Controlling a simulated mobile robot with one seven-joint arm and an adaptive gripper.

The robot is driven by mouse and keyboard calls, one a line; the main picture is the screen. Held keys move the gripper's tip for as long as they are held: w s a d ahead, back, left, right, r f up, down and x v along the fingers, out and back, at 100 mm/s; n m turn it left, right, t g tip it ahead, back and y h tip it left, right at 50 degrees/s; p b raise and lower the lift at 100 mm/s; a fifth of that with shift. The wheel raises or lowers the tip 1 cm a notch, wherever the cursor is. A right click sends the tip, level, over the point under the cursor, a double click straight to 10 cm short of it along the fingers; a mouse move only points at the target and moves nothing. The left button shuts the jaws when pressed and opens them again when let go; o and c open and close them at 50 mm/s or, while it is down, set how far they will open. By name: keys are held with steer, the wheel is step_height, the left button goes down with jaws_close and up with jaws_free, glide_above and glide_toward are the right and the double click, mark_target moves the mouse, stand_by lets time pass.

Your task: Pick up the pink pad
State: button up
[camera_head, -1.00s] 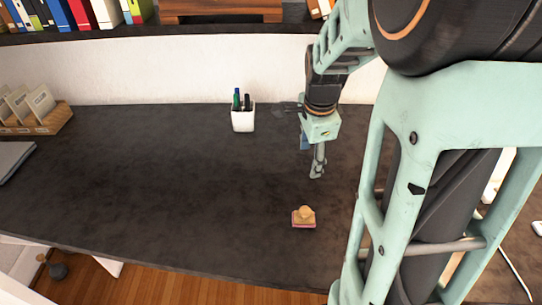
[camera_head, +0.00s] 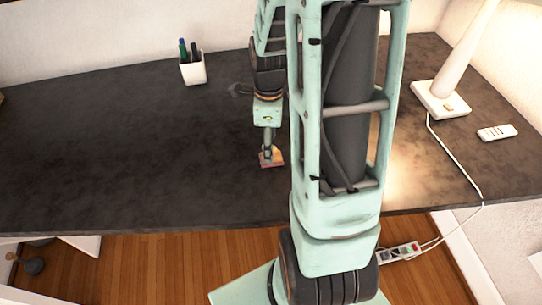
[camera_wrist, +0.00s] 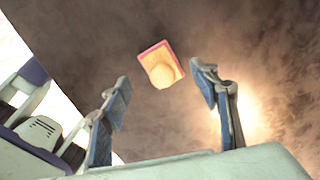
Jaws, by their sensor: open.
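The pink pad (camera_head: 273,158) lies on the dark desktop and has a wooden block with a round light knob on top. In the wrist view the pad (camera_wrist: 153,47) shows its pink edge around the tan top, with the knob toward the camera. My gripper (camera_head: 267,152) points down at the pad and partly hides it in the head view. In the wrist view my gripper (camera_wrist: 160,78) is open, with blue-padded fingers apart on either side of the knob. The pad appears just beyond the fingertips, and I see no contact.
The dark desk (camera_head: 100,140) is clear to the left of my arm. A white pen cup (camera_head: 193,70) stands toward the back. A white lamp (camera_head: 440,100) and a remote (camera_head: 497,132) are on the right. A power strip (camera_head: 400,253) lies below the desk edge.

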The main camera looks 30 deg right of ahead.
mark_target(278, 160)
steer(key=shift+d+f, duration=0.15)
steer(key=shift+f, duration=1.8)
steer(key=shift+c, duration=0.5)
steer(key=c, duration=1.3)
